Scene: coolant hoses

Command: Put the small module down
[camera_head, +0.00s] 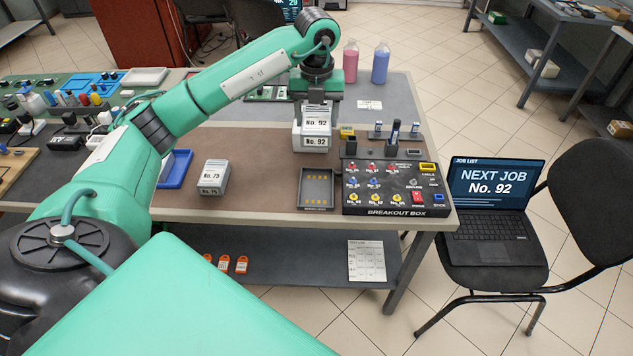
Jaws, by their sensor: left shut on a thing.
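My left gripper (317,106) points down over the brown mat and is shut on a small light-grey module (316,142) labelled "No. 92". The module is upright, its label facing me. It is behind the dark open tray (316,201), which has yellow contacts on its floor and is empty. I cannot tell whether the module touches the mat. A similar grey module labelled "No. 75" (213,177) stands on the mat to the left. A laptop (494,195) on the chair reads "NEXT JOB No. 92". My right gripper is not in view.
The black breakout box (390,190) with coloured sockets stands right of the tray. A blue tray (174,169) is at the left, partly behind my arm. Pink (350,62) and blue (380,64) bottles stand at the back. Mat between module No. 75 and the dark tray is clear.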

